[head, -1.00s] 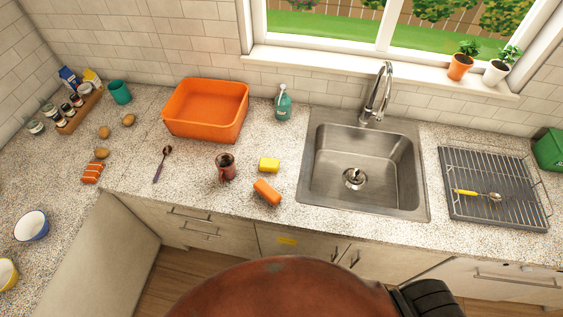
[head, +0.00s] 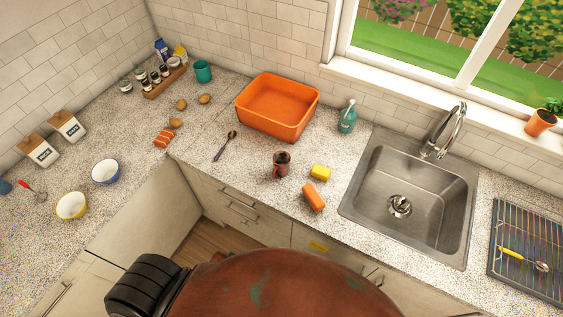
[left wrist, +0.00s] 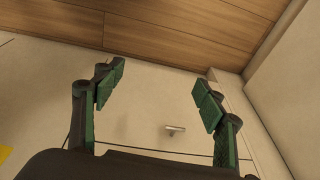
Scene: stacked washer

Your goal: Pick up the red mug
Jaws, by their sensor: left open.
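The red mug (head: 282,164) stands upright on the speckled counter, in front of the orange basin and left of the yellow sponge. It looks dark red, with a dark inside. My left gripper (left wrist: 158,88) is open and empty in the left wrist view, with its two green-padded fingers wide apart in front of a pale cabinet front. The mug does not show in the left wrist view. Neither gripper shows in the head view, and my right gripper is not seen.
The sink (head: 376,218) is to the right. Bowls (head: 105,171) stand at left. The counter's front edge runs just before the mug.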

